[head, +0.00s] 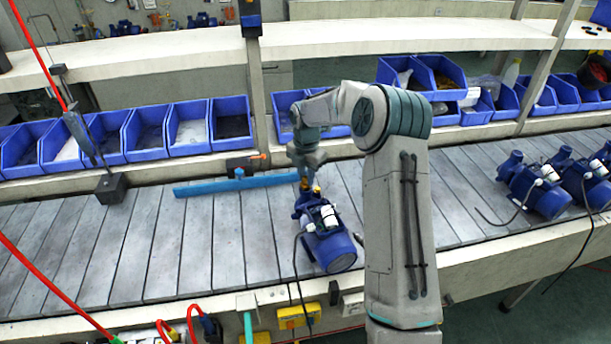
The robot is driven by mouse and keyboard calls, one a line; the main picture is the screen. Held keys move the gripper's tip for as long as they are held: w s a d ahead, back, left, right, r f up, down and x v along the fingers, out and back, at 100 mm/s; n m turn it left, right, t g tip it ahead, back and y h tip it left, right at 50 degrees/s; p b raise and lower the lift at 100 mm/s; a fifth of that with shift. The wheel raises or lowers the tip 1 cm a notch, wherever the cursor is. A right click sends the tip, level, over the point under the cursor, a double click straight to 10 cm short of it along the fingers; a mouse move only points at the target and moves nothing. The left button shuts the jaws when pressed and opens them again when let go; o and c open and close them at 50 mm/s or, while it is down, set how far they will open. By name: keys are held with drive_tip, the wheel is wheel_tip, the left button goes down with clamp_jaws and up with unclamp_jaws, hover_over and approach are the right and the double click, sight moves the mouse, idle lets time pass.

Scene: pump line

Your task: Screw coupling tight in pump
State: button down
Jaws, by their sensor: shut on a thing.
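The blue pump (328,240) lies on the slatted grey conveyor in the middle of the head view, its round motor end toward me. My gripper (305,183) points down at the pump's far end. It is shut on the coupling (305,187), a small brass-coloured piece, of which only a little shows. The coupling is at the top of the pump's far end and appears to touch it. The thread and how deep the coupling sits in the pump cannot be made out. My arm covers the area just right of the pump.
A blue bar (248,184) lies on the conveyor left of my gripper. Blue bins (190,130) line the back. More blue pumps (535,187) stand at the right. A black block (111,187) with a hanging tool (80,135) is at the left. The conveyor's left part is mostly clear.

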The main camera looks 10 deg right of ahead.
drive_tip(key=shift+f+m, duration=0.1)
drive_tip(key=shift+m, duration=1.1)
drive_tip(key=m+b, duration=0.1)
drive_tip(key=m, duration=0.2)
drive_tip(key=shift+s, duration=0.1)
drive_tip(key=shift+f+m+b, duration=0.1)
drive_tip(key=shift+m+b, duration=0.2)
drive_tip(key=shift+m, duration=1.6)
drive_tip(key=shift+m+b, duration=0.45)
drive_tip(key=shift+m, duration=1.35)
